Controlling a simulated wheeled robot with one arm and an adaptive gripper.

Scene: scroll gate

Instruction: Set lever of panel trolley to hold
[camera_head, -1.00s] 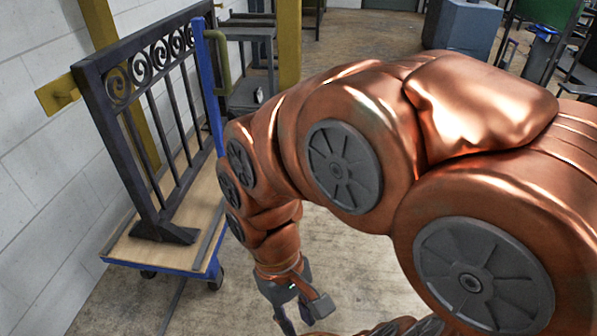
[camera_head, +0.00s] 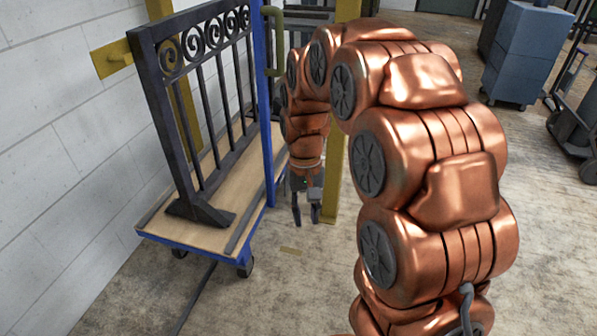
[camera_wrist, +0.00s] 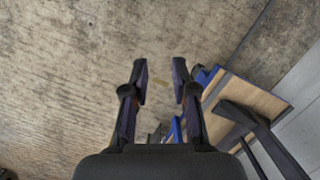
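The panel trolley (camera_head: 218,236) stands along the wall at left, with a wooden deck, blue edges and a blue upright (camera_head: 264,90). It carries a dark scroll gate (camera_head: 205,95) standing upright. A thin dark bar (camera_head: 197,297) runs from under the trolley's near end across the floor; I cannot tell whether it is the lever. No lever is clearly recognisable. My gripper (camera_head: 306,212) points down beside the trolley's right side, apart from it. In the wrist view my gripper (camera_wrist: 160,72) is open and empty over bare floor, with the trolley deck (camera_wrist: 262,98) at right.
A green bent handle (camera_head: 271,38) is beside the blue upright. A yellow post (camera_head: 335,165) stands behind my gripper. A yellow bracket (camera_head: 112,58) is on the white wall (camera_head: 60,150). A blue-grey cabinet (camera_head: 530,55) stands at back right.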

